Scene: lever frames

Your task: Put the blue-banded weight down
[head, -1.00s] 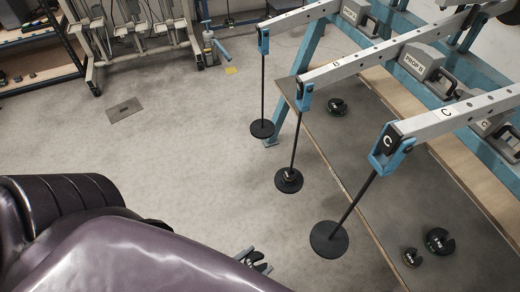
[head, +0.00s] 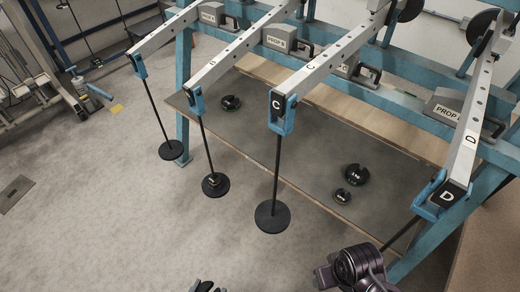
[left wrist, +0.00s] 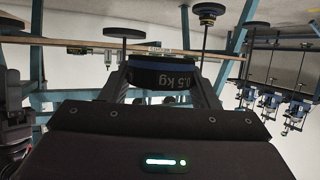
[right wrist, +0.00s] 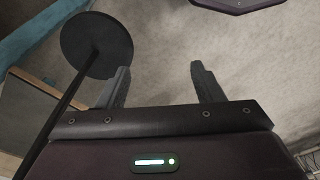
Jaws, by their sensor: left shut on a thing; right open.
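The blue-banded weight (left wrist: 158,76) is a dark disc marked 0.5 kg, seen edge-on in the left wrist view. My left gripper (left wrist: 160,92) is shut on it, one finger on each side. In the head view only the tip of my left gripper (head: 205,287) shows at the bottom edge, with the weight mostly cut off. My right gripper (right wrist: 163,78) is open and empty. In its view a hanger's round plate (right wrist: 97,44) and rod are at the left, near one finger.
Rods with round plates hang from beams A, B and C (head: 272,217); B's plate (head: 215,190) carries a small weight. Several black weights (head: 356,174) lie on the grey bench (head: 290,150). My right arm partly covers the area near beam D (head: 449,195).

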